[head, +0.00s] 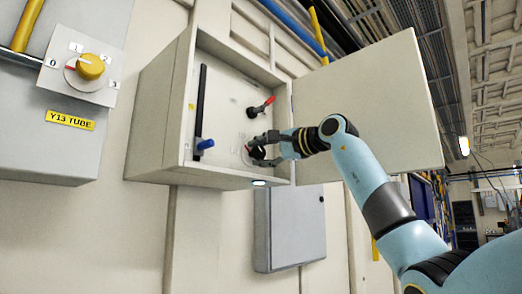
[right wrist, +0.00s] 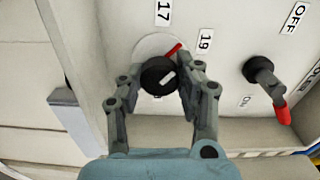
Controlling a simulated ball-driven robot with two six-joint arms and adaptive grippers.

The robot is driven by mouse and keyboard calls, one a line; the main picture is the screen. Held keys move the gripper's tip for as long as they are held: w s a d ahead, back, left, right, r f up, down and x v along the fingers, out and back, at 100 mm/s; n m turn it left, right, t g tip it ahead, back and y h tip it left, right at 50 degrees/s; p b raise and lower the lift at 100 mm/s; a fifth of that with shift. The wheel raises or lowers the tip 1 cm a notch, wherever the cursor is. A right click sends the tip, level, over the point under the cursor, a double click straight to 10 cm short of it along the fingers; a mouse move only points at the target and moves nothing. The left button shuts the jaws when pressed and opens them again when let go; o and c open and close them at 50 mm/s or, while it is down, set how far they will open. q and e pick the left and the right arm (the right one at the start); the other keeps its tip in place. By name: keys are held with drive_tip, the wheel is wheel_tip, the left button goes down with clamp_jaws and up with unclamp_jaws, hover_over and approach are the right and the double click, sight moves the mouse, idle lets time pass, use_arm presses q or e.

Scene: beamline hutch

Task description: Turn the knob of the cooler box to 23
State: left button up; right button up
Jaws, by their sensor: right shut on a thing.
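The cooler box (head: 158,120) is an open wall cabinet in the head view, its door (head: 370,100) swung to the right. Its round black knob (right wrist: 157,76) shows in the right wrist view on a pale dial with the numbers 17 and 19. A red mark beside the knob points near 19, and a white mark is on the knob's face. Other dial numbers are hidden or out of view. My right gripper (right wrist: 160,78) is shut on the knob, a finger on each side. It also shows in the head view (head: 258,152). My left gripper is not in view.
A red-handled switch (right wrist: 268,80) marked OFF and ON sits beside the dial. A blue-handled valve (head: 205,144) is at the box's lower left. A Y13 TUBE box with a yellow knob (head: 90,66) hangs at left; a closed grey box (head: 290,230) is below.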

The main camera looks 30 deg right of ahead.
drive_tip(key=m, duration=0.3)
drive_tip(key=shift+m+p, duration=0.35)
drive_tip(key=shift+m, duration=0.05)
drive_tip(key=m, duration=0.3)
drive_tip(key=shift+f+m, duration=0.1)
drive_tip(key=shift+m, duration=0.2)
drive_tip(key=m+p, duration=0.1)
drive_tip(key=m, duration=0.2)
drive_tip(key=shift+f+m, duration=0.1)
drive_tip(key=shift+m, duration=0.2)
drive_tip(key=m, duration=0.3)
drive_tip(key=shift+a+m+p, duration=0.1)
drive_tip(key=shift+m+p, duration=0.2)
drive_tip(key=m, duration=0.3)
drive_tip(key=shift+m+p, duration=0.3)
drive_tip(key=m, duration=0.3)
drive_tip(key=shift+a+m+p, duration=0.1)
drive_tip(key=shift+m+p, duration=0.25)
drive_tip(key=shift+m, duration=0.05)
drive_tip(key=m+p, duration=0.1)
drive_tip(key=m, duration=0.5)
drive_tip(key=shift+s+f, duration=0.1)
drive_tip(key=o, duration=1.2)
drive_tip(key=shift+c, duration=0.2)
